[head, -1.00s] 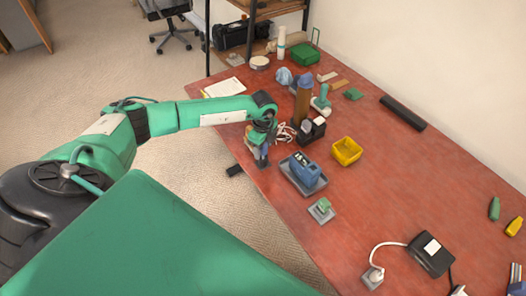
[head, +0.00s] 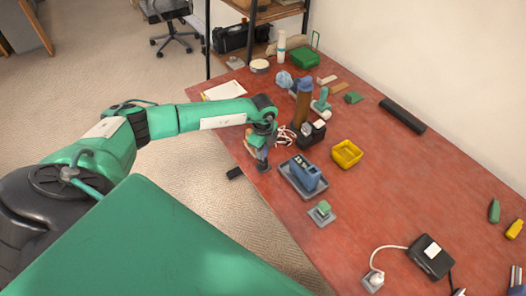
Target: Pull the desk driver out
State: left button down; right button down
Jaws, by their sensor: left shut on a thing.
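My left gripper (head: 262,146) is at the left edge of the red desk (head: 400,190), pointing down. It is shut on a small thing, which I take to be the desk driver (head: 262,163). The fingers hide most of it; a dark bluish lower part shows below them, close to the desk edge. I cannot tell whether it touches the desk or a holder. A tan patch shows beside the hand. My right gripper is out of view.
Close right of the hand are white cables (head: 286,136), a black holder (head: 311,134) and a blue device (head: 306,172) in a grey tray. The desk's right middle is clear. A shelf (head: 262,14) stands behind.

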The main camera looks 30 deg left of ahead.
pick_arm(q)
jog(key=shift+r+p, duration=0.35)
jog(key=shift+r, duration=0.1)
jog(key=shift+r, duration=0.1)
jog(key=shift+r+p, duration=1)
jog(key=shift+r, duration=0.25)
jog(key=shift+r+p, duration=1.9)
jog(key=shift+r, duration=0.8)
jog(key=shift+r+p, duration=1)
jog(key=shift+r, duration=0.4)
